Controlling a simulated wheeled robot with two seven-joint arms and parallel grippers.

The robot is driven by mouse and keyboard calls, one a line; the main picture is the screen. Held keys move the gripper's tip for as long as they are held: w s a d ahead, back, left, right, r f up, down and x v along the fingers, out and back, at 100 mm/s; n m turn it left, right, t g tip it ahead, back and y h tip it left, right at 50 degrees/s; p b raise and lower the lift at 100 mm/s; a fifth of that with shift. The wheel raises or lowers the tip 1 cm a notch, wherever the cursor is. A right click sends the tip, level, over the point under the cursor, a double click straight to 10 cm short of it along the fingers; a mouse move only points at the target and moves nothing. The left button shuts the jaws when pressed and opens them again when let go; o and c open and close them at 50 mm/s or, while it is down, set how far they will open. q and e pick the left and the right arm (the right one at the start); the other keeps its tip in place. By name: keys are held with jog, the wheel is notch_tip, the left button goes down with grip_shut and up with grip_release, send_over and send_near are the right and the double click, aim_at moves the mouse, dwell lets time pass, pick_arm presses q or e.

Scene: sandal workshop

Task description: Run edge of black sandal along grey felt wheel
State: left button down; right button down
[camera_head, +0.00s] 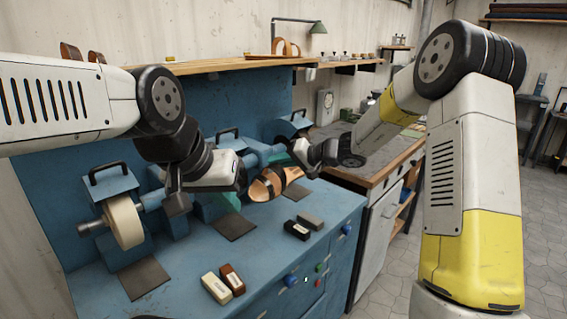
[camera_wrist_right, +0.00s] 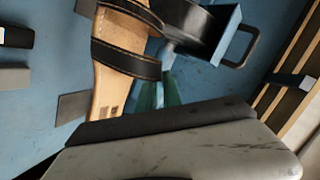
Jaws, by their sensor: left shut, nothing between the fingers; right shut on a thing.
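The black sandal (camera_head: 268,186), with a tan footbed and black straps, is held over the blue bench in the middle of the head view. It also shows in the right wrist view (camera_wrist_right: 108,70). My right gripper (camera_head: 289,164) is shut on it from behind. My left gripper (camera_head: 243,178) is shut and empty, just left of the sandal; I cannot tell whether they touch. I cannot make out the grey felt wheel; the arms and sandal cover part of the machine row. A cream wheel (camera_head: 124,222) stands at the left end of the machine.
The blue bench (camera_head: 190,258) carries blue machine housings with handles, dark mats (camera_head: 144,278) and several small blocks (camera_head: 222,284) near its front edge. A wooden shelf (camera_head: 215,66) runs behind. A grey-topped cabinet (camera_head: 375,170) adjoins at the right.

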aim_at(269, 166)
jog(key=shift+w+a+r, duration=0.15)
jog(key=shift+w+a, duration=0.1)
jog(key=shift+a, duration=0.1)
dwell(0.8)
jog(key=shift+s, duration=0.15)
dwell(0.6)
jog(key=shift+s+a, duration=0.15)
jog(key=shift+s, duration=0.55)
jog(key=shift+s, duration=0.1)
jog(key=shift+s+a, duration=0.25)
dwell(0.7)
jog(key=shift+s+a+f, duration=0.2)
jog(key=shift+s+a, duration=0.05)
jog(key=shift+s, duration=0.2)
jog(key=shift+s+a, duration=0.15)
dwell(0.9)
jog(key=shift+s+a, duration=0.35)
jog(key=shift+s, duration=0.15)
jog(key=shift+s+a, duration=0.1)
jog(key=shift+a, duration=0.05)
dwell(0.9)
